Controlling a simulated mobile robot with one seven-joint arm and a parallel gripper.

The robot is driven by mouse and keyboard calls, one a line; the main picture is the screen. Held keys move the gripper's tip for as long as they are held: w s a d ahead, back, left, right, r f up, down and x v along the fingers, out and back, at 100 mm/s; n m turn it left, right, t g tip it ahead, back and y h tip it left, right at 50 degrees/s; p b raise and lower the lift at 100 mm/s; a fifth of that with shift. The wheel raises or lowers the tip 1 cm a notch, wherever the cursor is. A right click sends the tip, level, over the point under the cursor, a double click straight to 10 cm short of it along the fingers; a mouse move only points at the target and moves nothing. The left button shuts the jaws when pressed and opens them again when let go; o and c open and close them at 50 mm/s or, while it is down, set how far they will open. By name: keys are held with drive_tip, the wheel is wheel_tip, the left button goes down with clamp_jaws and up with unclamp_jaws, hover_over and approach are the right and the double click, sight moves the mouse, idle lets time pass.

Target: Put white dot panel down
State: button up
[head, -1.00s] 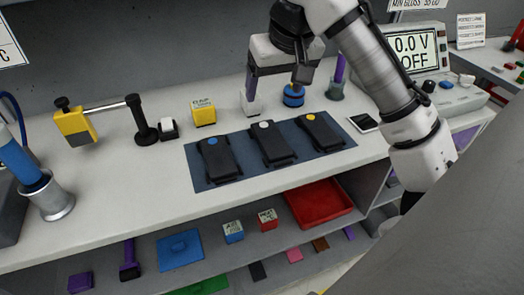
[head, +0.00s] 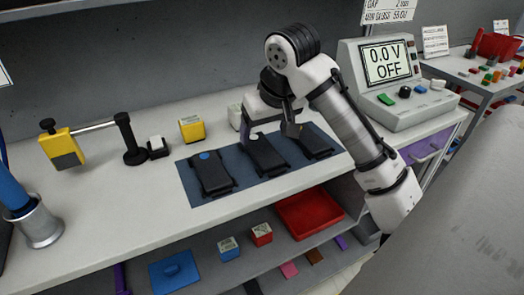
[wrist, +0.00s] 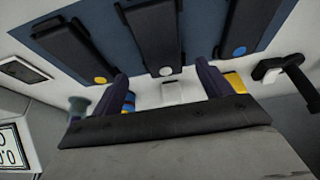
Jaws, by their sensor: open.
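The white dot panel (head: 267,158) is a dark slab with a white dot at its far end. It lies flat on the blue mat (head: 203,197), between the blue dot panel (head: 213,176) and the yellow dot panel (head: 313,143). My gripper (head: 269,128) is open and empty, above the far end of the white dot panel. In the wrist view the white dot panel (wrist: 154,35) runs up from between the open fingers (wrist: 161,76), with its dot just beyond the tips. The fingers appear apart from it.
A yellow block (head: 191,129), a black stand with a yellow-ended arm (head: 131,150) and a metal cup (head: 40,228) stand left. A voltage meter (head: 397,85) stands right. The lower shelf holds a red tray (head: 309,222). The bench front is clear.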

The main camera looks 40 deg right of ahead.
sight(259, 144)
drive_tip(key=shift+w+x, duration=0.1)
drive_tip(key=shift+x, duration=1.25)
drive_tip(key=shift+w+x, duration=0.15)
drive_tip(key=shift+x, duration=1.2)
drive_tip(key=shift+a, duration=0.15)
drive_tip(key=shift+c, duration=0.2)
drive_tip(key=c, duration=1.1)
drive_tip(key=shift+c, duration=0.3)
wheel_tip(259, 144, up, 10)
